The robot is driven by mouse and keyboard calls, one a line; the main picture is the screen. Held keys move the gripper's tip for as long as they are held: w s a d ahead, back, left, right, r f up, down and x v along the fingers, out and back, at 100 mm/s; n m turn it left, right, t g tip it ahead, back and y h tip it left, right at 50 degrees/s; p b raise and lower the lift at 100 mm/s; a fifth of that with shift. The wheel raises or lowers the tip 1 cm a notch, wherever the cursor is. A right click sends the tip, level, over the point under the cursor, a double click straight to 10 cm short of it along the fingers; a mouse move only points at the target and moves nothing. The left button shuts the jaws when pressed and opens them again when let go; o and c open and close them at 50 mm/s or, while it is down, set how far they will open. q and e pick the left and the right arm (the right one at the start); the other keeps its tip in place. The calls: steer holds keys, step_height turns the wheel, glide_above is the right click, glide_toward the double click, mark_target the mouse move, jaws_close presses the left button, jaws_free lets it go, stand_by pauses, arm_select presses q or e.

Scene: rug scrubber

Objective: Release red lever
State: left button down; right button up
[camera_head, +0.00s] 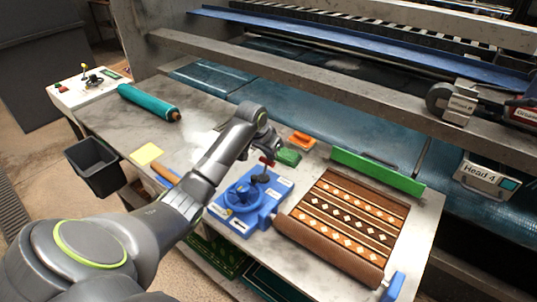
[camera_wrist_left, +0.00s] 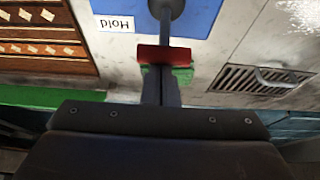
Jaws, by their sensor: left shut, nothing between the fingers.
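The red lever (camera_head: 266,161) stands up from the blue control box (camera_head: 266,205), which has a blue handwheel (camera_head: 243,197) and white labels. In the left wrist view the red end of the lever (camera_wrist_left: 165,54) sits on a dark stem, beside a white label reading "Hold" upside down. My left gripper (camera_head: 268,153) is right at the lever, from behind it in the head view. In the wrist view its shut fingers (camera_wrist_left: 161,85) point at the red end with nothing between them; I cannot tell whether they touch it. My right gripper is not in view.
A green brush (camera_head: 288,157) and an orange item (camera_head: 301,140) lie behind the box. A patterned rug (camera_head: 350,222), partly rolled, lies right of it, with a long green bar (camera_head: 377,171) behind. A teal roll (camera_head: 147,101) and yellow notes (camera_head: 147,153) lie left. Blue rollers run behind the table.

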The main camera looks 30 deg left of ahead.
mark_target(267, 160)
arm_select(q)
steer(key=shift+s+r, duration=0.1)
steer(key=shift+s, duration=0.25)
steer(key=shift+s+a+r+t+p, duration=0.1)
steer(key=shift+s+r+t+p, duration=0.05)
steer(key=shift+s+t+p, duration=0.75)
steer(key=shift+s+t, duration=0.25)
steer(key=shift+t, duration=0.15)
steer(key=shift+s+a+f+t+p, duration=0.1)
steer(key=shift+s+f+t+p, duration=0.15)
steer(key=shift+s+t, duration=0.75)
steer(key=shift+s+r+t, duration=0.1)
steer(key=shift+s+t, duration=0.05)
steer(key=shift+t, duration=0.65)
steer(key=shift+s+p, duration=0.25)
steer(key=shift+p, duration=0.05)
steer(key=shift+s, duration=0.1)
steer(key=shift+f, duration=0.2)
